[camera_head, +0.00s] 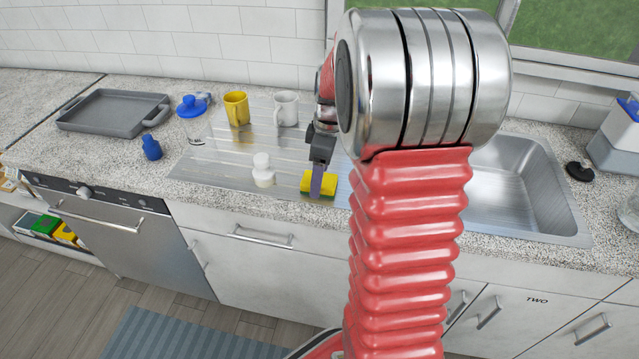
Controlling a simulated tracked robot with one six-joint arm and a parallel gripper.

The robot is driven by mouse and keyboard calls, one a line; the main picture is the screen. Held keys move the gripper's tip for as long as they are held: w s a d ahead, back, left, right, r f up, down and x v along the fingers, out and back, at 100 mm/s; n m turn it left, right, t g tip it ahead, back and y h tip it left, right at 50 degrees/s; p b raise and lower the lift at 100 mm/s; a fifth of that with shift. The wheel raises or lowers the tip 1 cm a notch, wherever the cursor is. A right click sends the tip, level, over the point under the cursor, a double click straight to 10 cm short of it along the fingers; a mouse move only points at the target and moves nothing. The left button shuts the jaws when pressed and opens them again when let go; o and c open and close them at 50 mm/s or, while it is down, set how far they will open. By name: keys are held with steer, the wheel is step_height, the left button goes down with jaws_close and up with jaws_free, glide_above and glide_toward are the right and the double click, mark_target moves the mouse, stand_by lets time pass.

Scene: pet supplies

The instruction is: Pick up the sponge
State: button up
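The yellow sponge (329,182) lies on the metal draining board (215,172) left of the sink, close to the counter's front edge. My gripper (316,187) points down at the sponge, and its visible finger overlaps the sponge's left part in the picture. Only one finger shows clearly, so I cannot tell whether the gripper is open or shut, or whether it touches the sponge. My red arm stands in front of the area to the right of the sponge.
A small white bottle (263,170) stands just left of the sponge. Behind are a yellow mug (236,108), a white mug (286,109) and a blue-lidded jar (193,121). A blue bottle (151,147) and grey tray (113,113) are further left. The sink (520,190) is at right.

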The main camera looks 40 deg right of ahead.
steer(key=shift+c, duration=0.2)
steer(key=c, duration=1.1)
step_height(320, 180, up, 10)
steer(key=shift+r, duration=0.1)
stand_by(0.5)
steer(key=o, duration=0.5)
steer(key=shift+c, duration=0.2)
steer(key=c, duration=0.4)
steer(key=shift+o, duration=0.2)
